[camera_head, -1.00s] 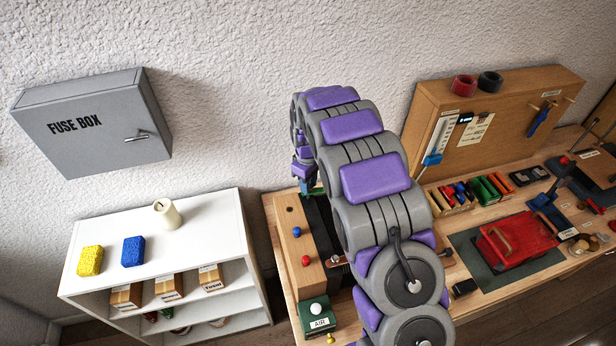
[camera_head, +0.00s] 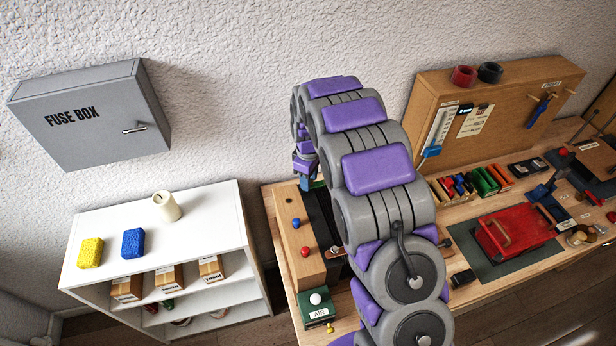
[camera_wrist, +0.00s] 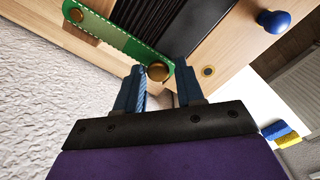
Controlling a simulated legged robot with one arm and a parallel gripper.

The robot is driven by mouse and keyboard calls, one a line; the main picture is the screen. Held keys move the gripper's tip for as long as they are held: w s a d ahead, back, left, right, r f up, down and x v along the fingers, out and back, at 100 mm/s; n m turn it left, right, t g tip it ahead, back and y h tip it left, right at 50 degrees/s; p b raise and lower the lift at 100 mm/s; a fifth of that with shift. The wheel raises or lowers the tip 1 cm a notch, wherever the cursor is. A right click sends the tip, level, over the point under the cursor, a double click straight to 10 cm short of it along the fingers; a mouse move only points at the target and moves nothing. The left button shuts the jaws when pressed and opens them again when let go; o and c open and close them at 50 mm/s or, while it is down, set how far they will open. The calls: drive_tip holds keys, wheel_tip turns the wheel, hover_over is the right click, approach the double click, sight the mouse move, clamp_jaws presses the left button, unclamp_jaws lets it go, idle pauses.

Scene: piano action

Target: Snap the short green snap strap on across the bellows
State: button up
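The green strap (camera_wrist: 122,40) runs diagonally in the wrist view, with a brass stud (camera_wrist: 75,14) at its upper left end and a larger brass stud (camera_wrist: 158,72) at its lower right end. The black pleated bellows (camera_wrist: 175,25) lies between pale wooden boards. A small dark brass fitting (camera_wrist: 208,70) sits in the right board, apart from the strap's end. My gripper (camera_wrist: 162,80) has its blue fingers apart at the strap's lower end, one on each side of the stud; whether they touch it I cannot tell. In the head view, my gripper (camera_head: 305,183) is at the bellows' (camera_head: 320,215) far end, partly hidden.
A blue knob (camera_wrist: 273,21) stands on the right board. In the head view, a red knob (camera_head: 305,251) and a green AIR box (camera_head: 316,308) are nearer. The white shelf (camera_head: 215,215) stands left of the bench, the wall close behind.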

drive_tip(key=shift+o, duration=1.1)
drive_tip(key=shift+w+r, duration=0.1)
drive_tip(key=shift+r, duration=0.35)
wheel_tip(320, 180, up, 16)
drive_tip(key=shift+r, duration=0.15)
